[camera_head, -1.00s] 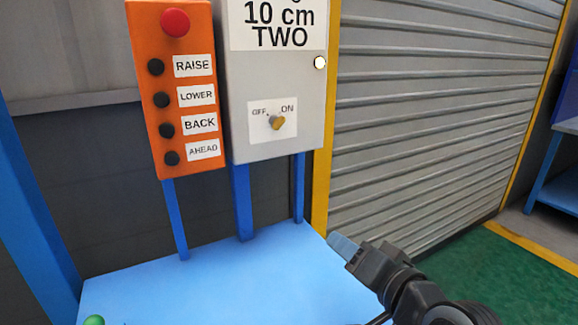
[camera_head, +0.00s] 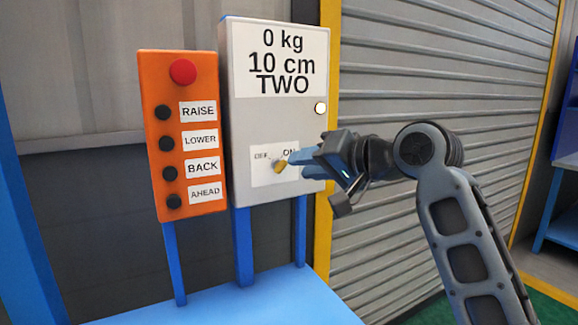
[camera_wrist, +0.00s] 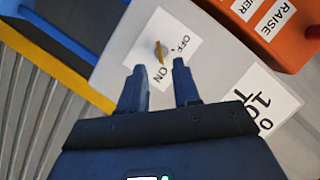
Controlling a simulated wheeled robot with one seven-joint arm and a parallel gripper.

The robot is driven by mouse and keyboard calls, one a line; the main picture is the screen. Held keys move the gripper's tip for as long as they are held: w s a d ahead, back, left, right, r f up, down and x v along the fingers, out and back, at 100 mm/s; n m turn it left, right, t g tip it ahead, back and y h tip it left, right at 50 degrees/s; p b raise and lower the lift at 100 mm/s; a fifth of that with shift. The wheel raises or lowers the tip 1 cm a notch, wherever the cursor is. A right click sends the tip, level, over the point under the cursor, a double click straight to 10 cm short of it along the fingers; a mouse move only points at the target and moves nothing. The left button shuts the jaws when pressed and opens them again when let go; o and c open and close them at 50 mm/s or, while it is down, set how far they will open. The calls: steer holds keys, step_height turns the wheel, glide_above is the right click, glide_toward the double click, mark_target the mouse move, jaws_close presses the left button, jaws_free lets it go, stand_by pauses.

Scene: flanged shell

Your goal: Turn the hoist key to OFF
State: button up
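The hoist key (camera_head: 279,166) is a small yellow key on a white OFF/ON label low on the grey control box (camera_head: 245,130). In the wrist view the key (camera_wrist: 158,50) stands just beyond the fingertips, its long side appearing to point toward ON. My gripper (camera_head: 301,165) is in front of the box, to the right of the key, and partly covers the label. In the wrist view my gripper (camera_wrist: 158,78) is open and empty, its two fingers apart with the key ahead of the gap. No contact with the key shows.
An orange panel (camera_head: 181,100) with a red button (camera_head: 183,72) and several black buttons stands left of the box. The box's sign reads 0 kg, 10 cm, TWO. A blue table (camera_head: 230,305) lies below; a roller shutter is behind.

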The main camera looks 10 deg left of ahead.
mark_target(285, 167)
steer(key=shift+x, duration=2.6)
steer(key=shift+c, duration=0.5)
jaws_close()
